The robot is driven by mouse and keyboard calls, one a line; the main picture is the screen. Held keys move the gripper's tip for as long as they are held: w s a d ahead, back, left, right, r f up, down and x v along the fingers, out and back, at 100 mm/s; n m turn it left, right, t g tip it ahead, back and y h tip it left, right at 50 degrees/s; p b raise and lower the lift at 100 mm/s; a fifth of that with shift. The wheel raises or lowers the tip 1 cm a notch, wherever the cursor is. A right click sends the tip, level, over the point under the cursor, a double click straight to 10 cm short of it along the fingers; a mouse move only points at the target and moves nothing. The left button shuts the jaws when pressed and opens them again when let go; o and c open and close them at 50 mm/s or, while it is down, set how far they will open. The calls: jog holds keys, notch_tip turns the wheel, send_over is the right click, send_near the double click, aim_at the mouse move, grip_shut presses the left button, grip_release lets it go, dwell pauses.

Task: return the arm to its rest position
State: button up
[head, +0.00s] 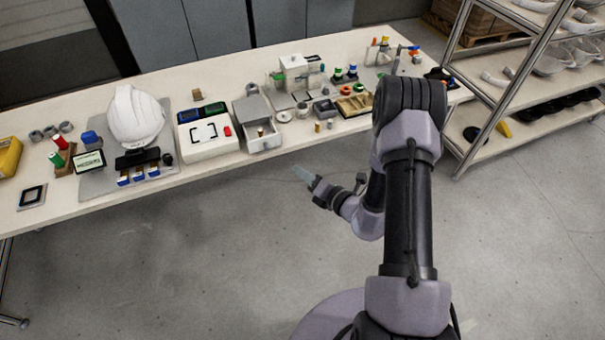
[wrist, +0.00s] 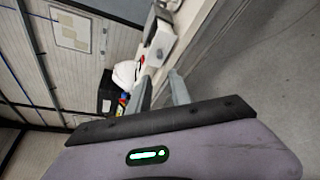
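My arm (head: 410,200) reaches up from the bottom right of the head view and folds down at its elbow. My gripper (head: 303,173) hangs over the grey floor in front of the table (head: 225,170), apart from everything. In the wrist view my gripper (wrist: 160,82) shows two grey fingers with a gap between them and nothing held. The white helmet (head: 135,118) stands on a grey board at the left of the table. It also shows small beyond the fingers in the wrist view (wrist: 124,73).
A white box with a black-outlined top (head: 208,137) and a small grey cabinet with an open drawer (head: 262,143) stand mid-table. Small parts crowd the right half. A metal shelf rack (head: 510,85) stands at the right. The floor (head: 190,250) before the table is clear.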

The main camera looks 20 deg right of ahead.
jog(key=s+a+r+n+g+y, duration=0.4)
jog(key=a+r+n, duration=0.4)
jog(key=r+n, duration=0.15)
jog(key=s+a+r+n+g+y, duration=0.3)
jog(key=s+a+r+n+g, duration=0.2)
jog(key=a+r+n, duration=0.4)
jog(key=s+d+r+n+g+h+b, duration=0.1)
jog(key=s+r+n+g+h, duration=0.35)
jog(key=s+n, duration=1)
jog(key=s+d+r+n+t+h, duration=0.3)
jog(key=d+r+n+t+h, duration=0.1)
jog(key=d+n+t+h, duration=0.1)
jog(key=shift+s+d+n+h+b, duration=0.15)
jog(key=shift+d+n+h+b, duration=0.15)
jog(key=shift+d+h, duration=0.6)
jog(key=shift+d+r+y, duration=0.15)
jog(key=shift+d+y, duration=0.1)
